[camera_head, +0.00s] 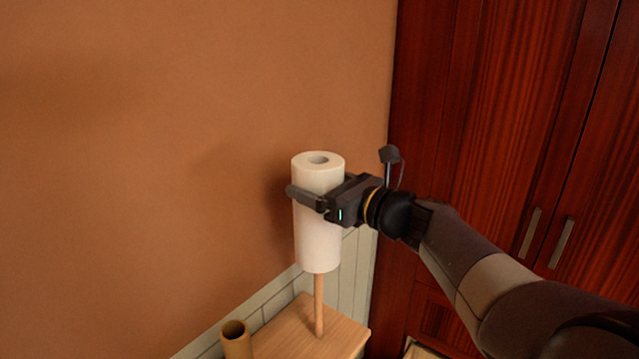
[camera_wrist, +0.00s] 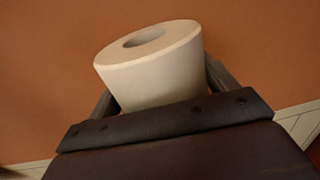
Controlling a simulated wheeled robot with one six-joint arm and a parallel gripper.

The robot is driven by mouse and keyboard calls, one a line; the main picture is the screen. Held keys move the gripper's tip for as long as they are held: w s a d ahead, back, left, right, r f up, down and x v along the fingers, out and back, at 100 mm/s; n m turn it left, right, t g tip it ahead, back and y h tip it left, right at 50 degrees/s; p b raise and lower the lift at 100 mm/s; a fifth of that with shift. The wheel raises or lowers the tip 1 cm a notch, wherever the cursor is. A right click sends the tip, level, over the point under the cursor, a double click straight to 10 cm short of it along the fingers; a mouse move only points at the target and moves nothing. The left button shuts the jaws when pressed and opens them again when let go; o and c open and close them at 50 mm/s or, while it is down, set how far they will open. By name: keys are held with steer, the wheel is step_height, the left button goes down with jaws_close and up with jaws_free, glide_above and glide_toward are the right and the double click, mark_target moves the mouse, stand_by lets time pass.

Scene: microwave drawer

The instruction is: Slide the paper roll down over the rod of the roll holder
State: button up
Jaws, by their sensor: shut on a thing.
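The white paper roll (camera_head: 318,245) is upright in the head view, with its open core showing at the top. My gripper (camera_head: 308,198) is shut around the upper half of the roll, coming from the right. The wrist view shows the roll (camera_wrist: 155,75) between the two fingers of my gripper (camera_wrist: 160,85). The wooden rod (camera_head: 319,305) of the roll holder stands upright under the roll's lower end. Its top is not visible, so I cannot tell how far it is inside the core or whether it is just behind the roll.
A brown cardboard tube (camera_head: 236,342) stands on the left of the wooden surface (camera_head: 345,335). The orange wall (camera_head: 150,150) is close behind the roll. A dark red cabinet (camera_head: 500,120) with metal handles stands at the right, behind my arm.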

mark_target(322, 282)
steer(key=shift+f+b, duration=9.55)
steer(key=shift+f, duration=1.6)
steer(key=o, duration=1.3)
steer(key=v, duration=1.1)
steer(key=shift+w+a, duration=0.1)
